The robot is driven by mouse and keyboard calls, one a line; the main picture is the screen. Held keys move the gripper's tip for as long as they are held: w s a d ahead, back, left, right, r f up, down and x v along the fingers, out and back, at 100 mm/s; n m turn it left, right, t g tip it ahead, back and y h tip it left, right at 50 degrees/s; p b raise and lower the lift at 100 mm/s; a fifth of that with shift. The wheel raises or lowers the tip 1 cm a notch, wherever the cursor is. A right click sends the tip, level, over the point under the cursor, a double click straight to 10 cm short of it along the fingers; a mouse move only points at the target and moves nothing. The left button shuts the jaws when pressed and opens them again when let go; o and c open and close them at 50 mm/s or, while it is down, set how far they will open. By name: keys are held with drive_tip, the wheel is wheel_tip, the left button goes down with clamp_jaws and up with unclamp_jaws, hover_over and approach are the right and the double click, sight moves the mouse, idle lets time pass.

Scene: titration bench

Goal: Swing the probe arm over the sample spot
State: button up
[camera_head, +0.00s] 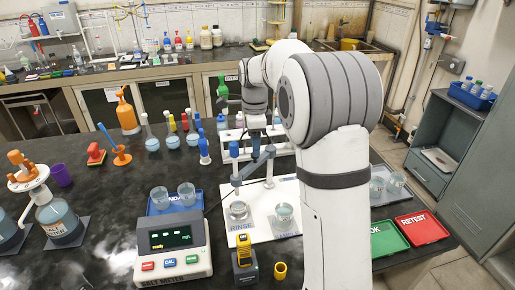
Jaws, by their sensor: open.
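The probe arm (251,168) is a blue-grey bar on a white post that stands on a white base plate (262,228). Its left end carries an upright blue-grey probe (235,170) above the beaker at the spot marked RINSE (240,226). A second beaker (284,213) stands to the right on the same plate, likely at the sample spot; its label is too small to read. My gripper (256,148) points down at the bar, close to its middle, with its fingers open. Whether the fingers touch or straddle the bar cannot be told. My own arm hides the plate's right side.
A meter (172,248) with buttons stands front left, beside a yellow-black device (244,262) and a yellow cup (280,271). A blue tray (157,208) holds two beakers. Flasks and a rack stand behind. Green (388,240) and red (421,229) trays lie right.

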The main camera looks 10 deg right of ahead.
sight(255, 161)
drive_tip(key=shift+f, duration=1.45)
drive_tip(key=shift+c, duration=0.5)
clamp_jaws()
